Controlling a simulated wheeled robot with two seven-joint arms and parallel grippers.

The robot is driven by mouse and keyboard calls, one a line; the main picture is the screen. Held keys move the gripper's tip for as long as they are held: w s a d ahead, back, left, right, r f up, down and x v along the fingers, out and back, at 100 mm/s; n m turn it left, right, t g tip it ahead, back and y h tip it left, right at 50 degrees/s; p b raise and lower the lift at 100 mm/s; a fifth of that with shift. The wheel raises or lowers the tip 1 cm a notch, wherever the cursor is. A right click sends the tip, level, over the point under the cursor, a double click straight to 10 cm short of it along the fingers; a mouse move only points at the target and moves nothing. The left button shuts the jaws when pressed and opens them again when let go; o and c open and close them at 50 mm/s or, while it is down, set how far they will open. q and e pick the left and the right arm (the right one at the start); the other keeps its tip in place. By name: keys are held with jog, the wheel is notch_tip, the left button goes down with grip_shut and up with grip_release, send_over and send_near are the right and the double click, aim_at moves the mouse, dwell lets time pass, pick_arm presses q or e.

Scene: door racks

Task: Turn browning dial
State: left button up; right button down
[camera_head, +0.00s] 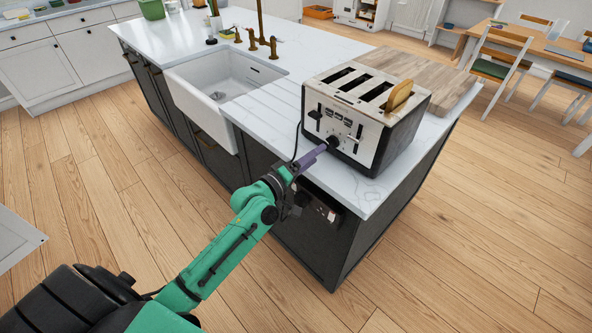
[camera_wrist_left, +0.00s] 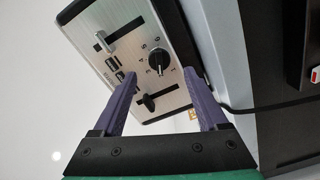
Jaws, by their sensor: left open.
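The toaster (camera_head: 368,108) is a steel and black four-slot one on the island counter, with a slice of bread (camera_head: 399,95) in its right slot. Its front panel faces my left gripper (camera_head: 322,147). The browning dial (camera_wrist_left: 159,62) is a round black knob with numbers around it; in the left wrist view it lies ahead between my two purple fingers. A lever (camera_wrist_left: 148,103) also shows between the fingers. My left gripper (camera_wrist_left: 166,88) is open and empty, its tips close to the panel; contact with the dial is not visible. My right gripper is not in view.
The toaster stands on the white counter (camera_head: 270,98) beside a wooden board (camera_head: 440,78). A white sink (camera_head: 217,85) with brass taps (camera_head: 262,44) lies to the left. A black cord (camera_wrist_left: 245,108) runs beside the toaster. A table (camera_head: 545,50) with chairs stands at the far right.

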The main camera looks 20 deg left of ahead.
pick_arm(q)
jog(key=b+v, duration=0.1)
jog(key=v, duration=0.7)
jog(key=shift+s+b, duration=0.3)
jog(key=shift+s, duration=0.1)
jog(key=shift+a, duration=0.1)
